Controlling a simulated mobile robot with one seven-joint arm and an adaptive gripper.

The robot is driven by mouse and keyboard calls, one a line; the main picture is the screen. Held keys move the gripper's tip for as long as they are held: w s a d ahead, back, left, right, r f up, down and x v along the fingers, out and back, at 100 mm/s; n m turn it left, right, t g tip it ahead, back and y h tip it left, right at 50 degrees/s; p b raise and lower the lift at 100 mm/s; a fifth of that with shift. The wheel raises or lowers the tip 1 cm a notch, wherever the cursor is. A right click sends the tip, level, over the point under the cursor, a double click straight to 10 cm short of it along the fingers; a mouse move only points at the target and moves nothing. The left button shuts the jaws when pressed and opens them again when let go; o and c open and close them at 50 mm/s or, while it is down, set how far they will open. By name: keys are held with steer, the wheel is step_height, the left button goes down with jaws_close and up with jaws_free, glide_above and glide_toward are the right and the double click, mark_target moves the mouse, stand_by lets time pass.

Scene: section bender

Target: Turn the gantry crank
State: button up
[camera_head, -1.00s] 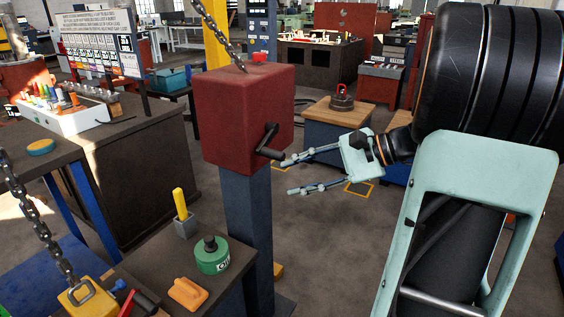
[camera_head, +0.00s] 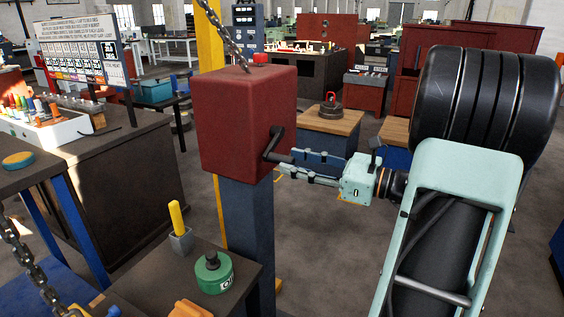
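The gantry crank (camera_head: 274,143) is a black arm on the right face of a dark red box (camera_head: 240,118). Its arm slants down and left to a short handle that sticks out to the right. My gripper (camera_head: 290,162) is pale green with two long fingers. It comes from the right, its fingers parted, one above the other. The fingertips are at the handle's free end. The handle end appears to lie at the gap between them; I cannot tell whether they touch it.
The box sits on a blue post (camera_head: 247,225), with a chain (camera_head: 222,30) above. A dark bench at lower left holds a green round can (camera_head: 213,272) and a yellow-handled tool in a grey holder (camera_head: 181,243). A wood-topped stand (camera_head: 330,122) is behind my gripper. Floor at right is open.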

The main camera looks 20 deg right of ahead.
steer(key=shift+x, duration=2)
steer(key=shift+s, duration=0.1)
jaws_close()
